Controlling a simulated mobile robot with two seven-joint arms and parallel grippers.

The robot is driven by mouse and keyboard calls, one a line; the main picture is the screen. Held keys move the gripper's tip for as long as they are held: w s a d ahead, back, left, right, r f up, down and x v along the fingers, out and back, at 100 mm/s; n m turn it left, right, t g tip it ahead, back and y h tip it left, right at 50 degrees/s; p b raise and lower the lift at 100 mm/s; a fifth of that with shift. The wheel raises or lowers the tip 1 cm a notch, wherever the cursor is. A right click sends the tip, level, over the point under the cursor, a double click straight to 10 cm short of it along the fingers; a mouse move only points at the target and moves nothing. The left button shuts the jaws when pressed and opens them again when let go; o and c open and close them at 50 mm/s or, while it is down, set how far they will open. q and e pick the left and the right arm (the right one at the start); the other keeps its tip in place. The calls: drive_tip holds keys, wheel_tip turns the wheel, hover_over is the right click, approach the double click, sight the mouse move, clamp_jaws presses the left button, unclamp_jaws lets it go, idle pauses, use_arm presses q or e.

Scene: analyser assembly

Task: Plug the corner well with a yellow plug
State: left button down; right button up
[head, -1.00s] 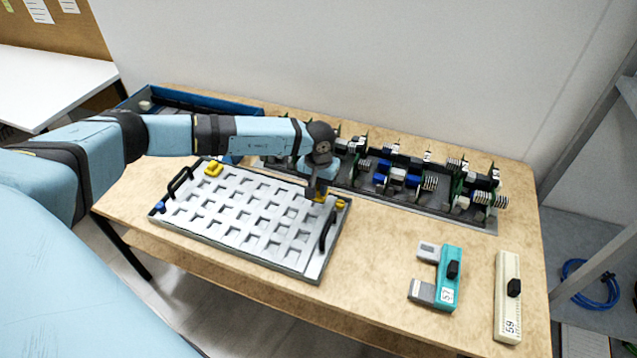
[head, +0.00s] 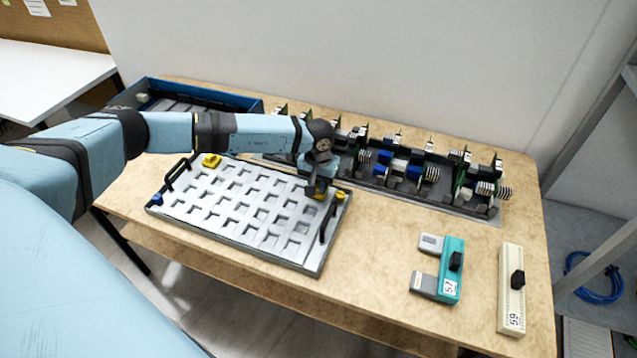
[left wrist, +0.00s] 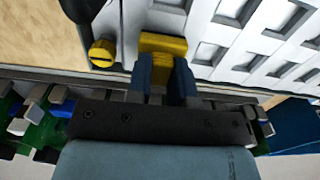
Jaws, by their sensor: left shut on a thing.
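The pale grey plate (head: 238,217) with rows of square wells lies on the table with a black handle at each end. My left gripper (head: 319,188) is at the plate's far right corner, pointing down. It is shut on a yellow plug (head: 319,196), which also shows between the fingers in the left wrist view (left wrist: 162,44). The plug is at the corner well, beside the round yellow knob (left wrist: 102,53). I cannot tell whether it is fully seated. My right gripper is not in view.
A rack of circuit boards (head: 410,172) stands close behind the plate. A blue bin (head: 190,94) is at the back left. A teal device (head: 450,268) and a cream device (head: 512,290) lie at the right, with clear table between them and the plate.

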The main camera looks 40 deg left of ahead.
use_arm(q)
drive_tip(key=shift+f, duration=0.3)
idle(0.4)
drive_tip(key=c, duration=0.9)
unclamp_jaws()
drive_tip(key=shift+c, duration=0.2)
drive_tip(key=c, duration=0.4)
drive_tip(key=shift+o, duration=0.2)
drive_tip(key=shift+r+b, duration=0.2)
drive_tip(key=shift+b, duration=0.1)
drive_tip(key=shift+r+p, duration=0.75)
drive_tip(key=shift+r, duration=1.1)
wheel_tip(320, 180, up, 7)
drive_tip(key=p, duration=0.3)
drive_tip(key=shift+f, duration=0.1)
